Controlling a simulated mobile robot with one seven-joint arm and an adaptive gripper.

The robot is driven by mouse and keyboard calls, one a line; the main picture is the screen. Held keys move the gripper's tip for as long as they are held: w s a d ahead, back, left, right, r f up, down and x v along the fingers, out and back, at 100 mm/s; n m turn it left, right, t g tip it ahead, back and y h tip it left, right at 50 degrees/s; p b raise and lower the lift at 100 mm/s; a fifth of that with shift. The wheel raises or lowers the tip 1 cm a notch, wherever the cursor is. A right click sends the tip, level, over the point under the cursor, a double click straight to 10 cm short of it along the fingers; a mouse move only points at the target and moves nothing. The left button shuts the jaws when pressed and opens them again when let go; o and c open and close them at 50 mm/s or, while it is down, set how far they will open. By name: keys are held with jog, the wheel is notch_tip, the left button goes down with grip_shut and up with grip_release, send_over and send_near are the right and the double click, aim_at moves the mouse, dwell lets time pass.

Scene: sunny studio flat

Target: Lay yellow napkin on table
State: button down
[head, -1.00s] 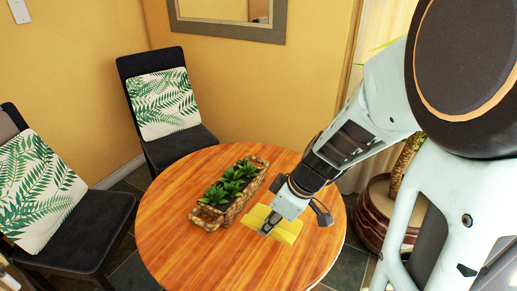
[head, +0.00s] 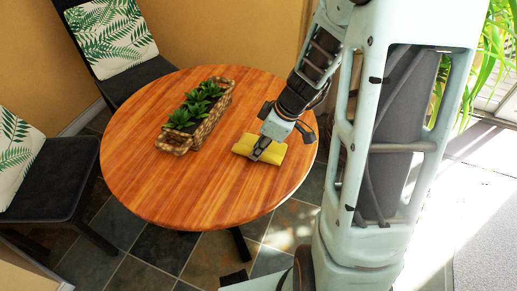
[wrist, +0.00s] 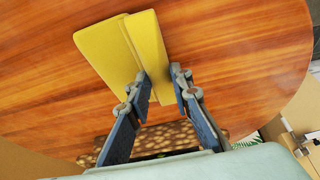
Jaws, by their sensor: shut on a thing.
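The yellow napkin (head: 273,153) is a folded rectangle over the right side of the round wooden table (head: 135,165). In the wrist view the napkin (wrist: 108,50) shows a fold line along its length, with bare tabletop around it. My gripper (head: 254,157) reaches down to the napkin from above and is shut on it. In the wrist view my gripper's two fingers (wrist: 160,76) are at the napkin's near right edge. The napkin looks low at the tabletop; I cannot tell whether all of it touches the wood.
A wicker basket of green plants (head: 198,105) stands on the table left of the napkin; its edge shows in the wrist view (wrist: 165,137). Dark chairs with leaf-patterned cushions (head: 112,38) stand at the left and back. The table's front and left are clear.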

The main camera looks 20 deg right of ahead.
jog(key=shift+f, duration=0.1)
jog(key=c, duration=1.7)
grip_release()
jog(key=shift+c, duration=0.2)
jog(key=p+v, duration=0.2)
jog(key=v, duration=1)
jog(key=shift+p, duration=0.3)
